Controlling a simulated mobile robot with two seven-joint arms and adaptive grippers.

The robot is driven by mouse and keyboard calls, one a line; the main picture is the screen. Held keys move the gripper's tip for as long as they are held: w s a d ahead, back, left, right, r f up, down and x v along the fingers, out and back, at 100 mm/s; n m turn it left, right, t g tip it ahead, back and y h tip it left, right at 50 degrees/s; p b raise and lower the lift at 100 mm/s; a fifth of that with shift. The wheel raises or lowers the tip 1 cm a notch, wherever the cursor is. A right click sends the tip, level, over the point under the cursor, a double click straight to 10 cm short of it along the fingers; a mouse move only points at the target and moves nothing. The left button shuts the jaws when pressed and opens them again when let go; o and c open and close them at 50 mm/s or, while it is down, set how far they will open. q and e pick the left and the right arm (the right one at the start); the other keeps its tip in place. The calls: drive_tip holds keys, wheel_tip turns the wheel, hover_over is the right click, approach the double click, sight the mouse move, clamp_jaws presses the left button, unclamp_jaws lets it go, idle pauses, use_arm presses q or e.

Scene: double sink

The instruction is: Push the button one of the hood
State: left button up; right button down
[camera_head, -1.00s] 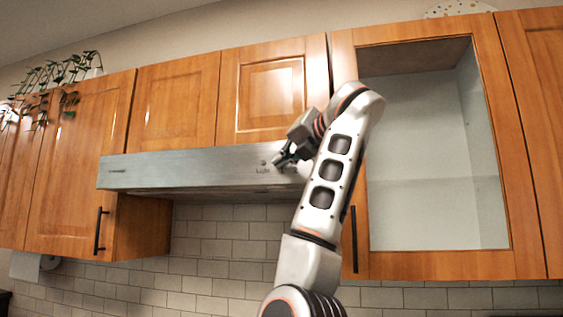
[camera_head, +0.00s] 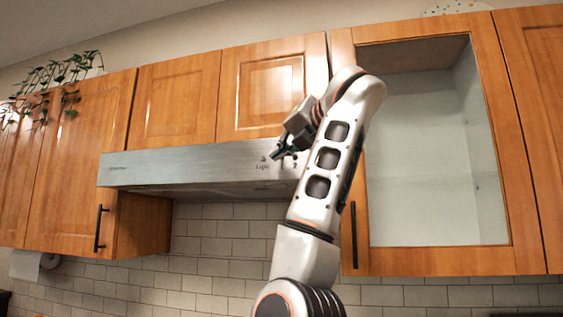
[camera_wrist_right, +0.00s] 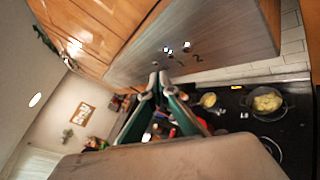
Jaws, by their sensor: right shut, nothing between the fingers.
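The stainless steel hood (camera_head: 190,166) hangs under the wooden cabinets in the head view. A small round button (camera_head: 263,159) sits above a "Light" label near the right end of its front. My right gripper (camera_head: 273,156) is shut and empty, its tips close to that button on its right side. I cannot tell whether they touch it. In the right wrist view the shut fingertips (camera_wrist_right: 159,77) point at the hood front (camera_wrist_right: 205,28). Small buttons (camera_wrist_right: 186,45) and a "2" mark show just beyond them. My gripper and arm partly hide the hood's right end. My left gripper is not in view.
Wooden cabinets (camera_head: 178,102) border the hood above and to the left. An open-looking cabinet front (camera_head: 430,160) stands right of my arm. In the wrist view a black cooktop holds a pot of yellow food (camera_wrist_right: 267,102) and a smaller pan (camera_wrist_right: 208,100).

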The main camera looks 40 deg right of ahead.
drive_tip(key=s+a+b, duration=0.2)
drive_tip(key=a, duration=0.1)
drive_tip(key=shift+s+a, duration=0.25)
drive_tip(key=shift+s, duration=0.15)
drive_tip(key=shift+f, duration=0.1)
idle(0.4)
